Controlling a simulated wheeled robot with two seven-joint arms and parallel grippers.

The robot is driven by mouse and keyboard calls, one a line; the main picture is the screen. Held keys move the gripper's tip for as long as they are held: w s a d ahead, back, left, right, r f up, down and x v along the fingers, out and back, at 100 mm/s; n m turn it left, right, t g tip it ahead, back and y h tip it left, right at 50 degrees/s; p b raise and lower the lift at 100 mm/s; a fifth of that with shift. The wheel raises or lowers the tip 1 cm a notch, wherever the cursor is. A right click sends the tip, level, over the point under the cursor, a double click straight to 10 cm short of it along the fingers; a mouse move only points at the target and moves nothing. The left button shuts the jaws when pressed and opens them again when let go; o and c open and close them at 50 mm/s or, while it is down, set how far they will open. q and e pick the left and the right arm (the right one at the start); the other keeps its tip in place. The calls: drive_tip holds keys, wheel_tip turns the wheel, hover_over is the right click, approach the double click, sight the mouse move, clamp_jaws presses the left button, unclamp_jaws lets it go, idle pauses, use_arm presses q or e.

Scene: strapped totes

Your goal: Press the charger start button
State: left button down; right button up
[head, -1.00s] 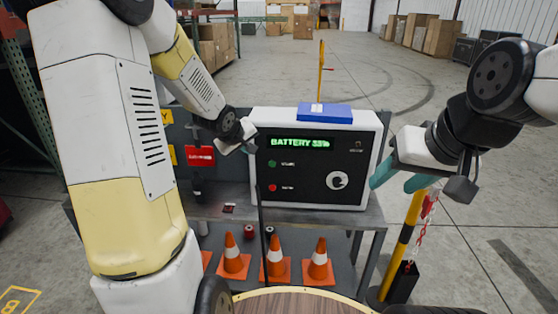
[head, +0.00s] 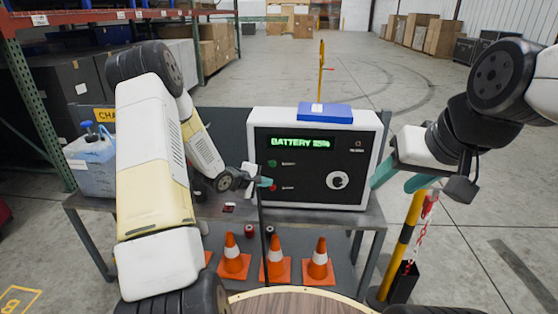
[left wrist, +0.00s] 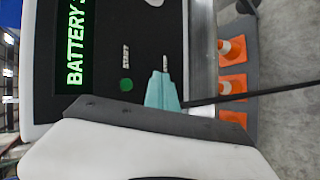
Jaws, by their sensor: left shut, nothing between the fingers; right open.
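The charger (head: 258,122) is a white box with a black front panel, standing on the cart. Its green display (head: 300,143) reads BATTERY with a percentage. The green button also shows in the left wrist view (left wrist: 127,85). My left gripper (head: 268,182) is shut and empty, its teal tips at the panel beside the red button and below the green one. I cannot tell whether they touch. In the left wrist view its fingers (left wrist: 163,88) hide the red button. My right gripper (head: 393,185) is open and empty, right of the charger.
A round dial (head: 337,181) is on the panel. A blue box (head: 325,113) lies on the charger. A thin dark pole (head: 260,225) stands before the cart (head: 340,219). Orange cones (head: 276,258) sit on the lower shelf. A yellow-black post (head: 404,243) stands at right.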

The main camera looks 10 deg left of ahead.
use_arm(q)
drive_tip(key=shift+w, duration=0.1)
approach(277, 168)
drive_tip(key=shift+w+d+f, duration=0.9)
drive_tip(key=shift+d+f, duration=0.15)
drive_tip(key=shift+f, duration=0.1)
drive_tip(key=shift+w, duration=0.1)
idle(1.4)
drive_tip(key=shift+w, duration=0.3)
drive_tip(key=shift+w, duration=0.35)
idle(0.6)
drive_tip(key=shift+s, duration=0.8)
drive_tip(key=shift+s+d, duration=0.15)
drive_tip(key=shift+s, duration=2.35)
